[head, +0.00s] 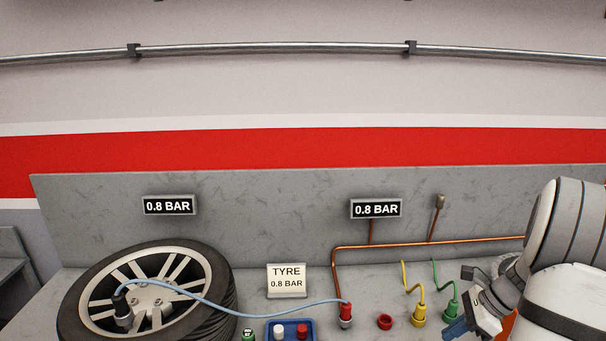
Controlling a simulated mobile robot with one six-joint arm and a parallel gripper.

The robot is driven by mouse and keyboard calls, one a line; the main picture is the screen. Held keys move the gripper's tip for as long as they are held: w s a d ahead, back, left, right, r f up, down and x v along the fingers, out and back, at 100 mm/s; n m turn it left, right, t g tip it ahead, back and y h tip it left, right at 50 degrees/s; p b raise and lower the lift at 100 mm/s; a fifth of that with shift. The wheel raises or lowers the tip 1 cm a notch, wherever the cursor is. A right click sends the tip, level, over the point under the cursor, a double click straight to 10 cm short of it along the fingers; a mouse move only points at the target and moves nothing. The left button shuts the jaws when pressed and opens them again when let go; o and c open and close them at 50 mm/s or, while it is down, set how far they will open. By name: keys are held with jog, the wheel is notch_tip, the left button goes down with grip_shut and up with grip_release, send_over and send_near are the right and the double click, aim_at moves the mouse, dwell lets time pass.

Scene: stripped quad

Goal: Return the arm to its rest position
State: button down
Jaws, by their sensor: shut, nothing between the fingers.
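My arm (560,255), white and grey, comes in at the right edge of the head view and is folded low over the bench. My gripper (457,329) is at its lower left end, pointing down and to the left, close to the green connector (450,306). It is shut and holds nothing. Part of the gripper and whatever lies behind the arm are hidden.
The bench (320,312) has a tyre (222,275) at left, with a blue hose (215,301) running to a red connector (346,311). Copper pipe (450,241) crosses behind.

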jog(key=s+a+r+n+g+h, duration=0.1)
jog(key=s+a+r+n+h, duration=0.1)
jog(key=a+r+n, duration=0.4)
jog(key=s+a+r+n+h, duration=0.1)
jog(key=a+r+n, duration=0.25)
jog(key=a, duration=0.35)
jog(key=s+a+r+n+t+h, duration=0.2)
jog(key=s+a+r+n+h, duration=0.1)
jog(key=s+a+n, duration=0.7)
jog(key=n, duration=0.3)
jog(key=shift+s+r+n+t, duration=0.3)
jog(key=shift+s+n, duration=0.05)
jog(key=shift+s, duration=0.05)
